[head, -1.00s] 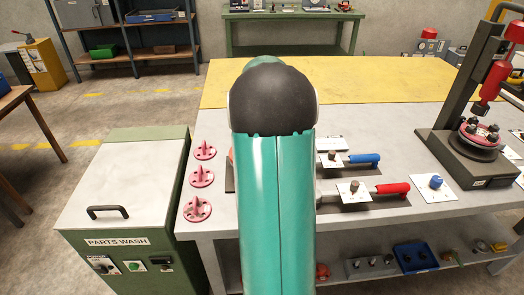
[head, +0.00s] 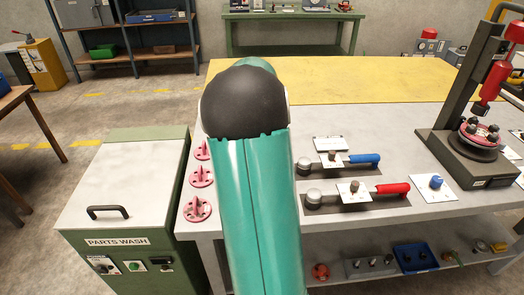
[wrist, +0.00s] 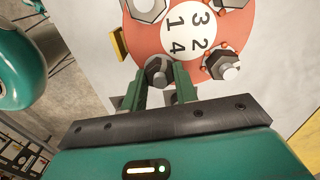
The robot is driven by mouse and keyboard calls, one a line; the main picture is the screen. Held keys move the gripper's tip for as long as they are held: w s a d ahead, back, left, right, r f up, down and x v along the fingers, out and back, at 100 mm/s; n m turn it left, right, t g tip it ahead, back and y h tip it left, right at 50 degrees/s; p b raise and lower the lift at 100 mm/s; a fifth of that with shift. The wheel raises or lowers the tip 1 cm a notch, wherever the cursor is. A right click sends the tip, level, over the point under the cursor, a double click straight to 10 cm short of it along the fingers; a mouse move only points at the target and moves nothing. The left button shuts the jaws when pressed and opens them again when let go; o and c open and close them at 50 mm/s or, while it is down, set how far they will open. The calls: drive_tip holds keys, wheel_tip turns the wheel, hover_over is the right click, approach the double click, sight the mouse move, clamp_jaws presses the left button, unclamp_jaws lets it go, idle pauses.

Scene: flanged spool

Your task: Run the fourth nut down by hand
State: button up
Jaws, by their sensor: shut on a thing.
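The red flange (wrist: 205,62) of the spool shows in the wrist view, with a white disc (wrist: 187,33) bearing the numbers 1 to 4 at its middle. The fourth nut (wrist: 158,72) is by the number 4. My gripper (wrist: 160,80) has its two green fingers on either side of that nut and is shut on it. Another nut (wrist: 222,65) sits by the number 2, with a silver stud end standing out of it. Two more fastener places are cut off at the top edge. In the head view my arm hides the spool and my gripper.
A press (head: 470,150) stands at right. The green parts washer (head: 125,200) is left of the bench.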

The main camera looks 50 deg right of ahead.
idle(0.4)
drive_tip(key=o, duration=1)
wheel_tip(320, 180, up, 14)
drive_tip(key=shift+f, duration=0.1)
